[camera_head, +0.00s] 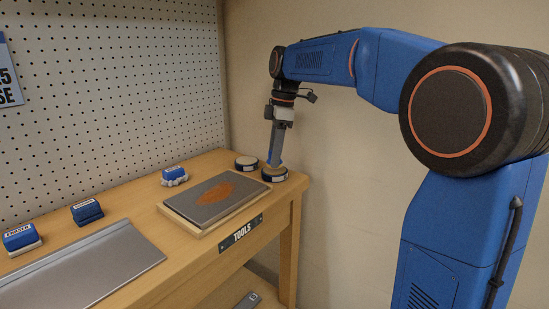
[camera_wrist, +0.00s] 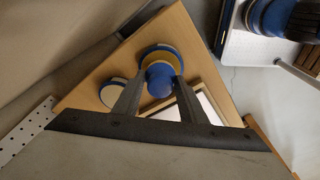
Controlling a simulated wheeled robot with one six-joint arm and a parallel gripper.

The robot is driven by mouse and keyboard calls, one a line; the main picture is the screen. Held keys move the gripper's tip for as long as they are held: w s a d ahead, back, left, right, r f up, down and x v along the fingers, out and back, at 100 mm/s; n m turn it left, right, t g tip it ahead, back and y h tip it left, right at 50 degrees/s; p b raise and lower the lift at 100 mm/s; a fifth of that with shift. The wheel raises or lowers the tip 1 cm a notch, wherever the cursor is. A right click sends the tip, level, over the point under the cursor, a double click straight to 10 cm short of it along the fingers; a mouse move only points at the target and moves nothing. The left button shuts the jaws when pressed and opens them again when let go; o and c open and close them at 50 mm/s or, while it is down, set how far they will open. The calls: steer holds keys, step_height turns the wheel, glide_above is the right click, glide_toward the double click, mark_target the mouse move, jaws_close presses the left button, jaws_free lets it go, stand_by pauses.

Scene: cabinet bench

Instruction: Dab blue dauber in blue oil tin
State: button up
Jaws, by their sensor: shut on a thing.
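My gripper (camera_head: 275,153) points down at the bench's back right corner. It is shut on the blue dauber, whose round blue top (camera_wrist: 160,77) shows between the two fingers in the wrist view. Directly below it is a round tin with a tan top (camera_head: 274,174); its blue and tan rim (camera_wrist: 160,54) shows around the dauber in the wrist view. The dauber's lower end is at the tin's top; I cannot tell whether it touches. A second round tin (camera_head: 246,163) stands close by on the left, also visible in the wrist view (camera_wrist: 113,94).
A grey plate with a rusty patch (camera_head: 214,197) lies on a wooden board left of the tins. Several blue-topped blocks, including one with a white lumpy base (camera_head: 174,176), stand along the bench. A metal sheet (camera_head: 79,268) lies at the front. The pegboard (camera_head: 110,90) rises behind.

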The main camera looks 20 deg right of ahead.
steer(key=shift+r, duration=2.85)
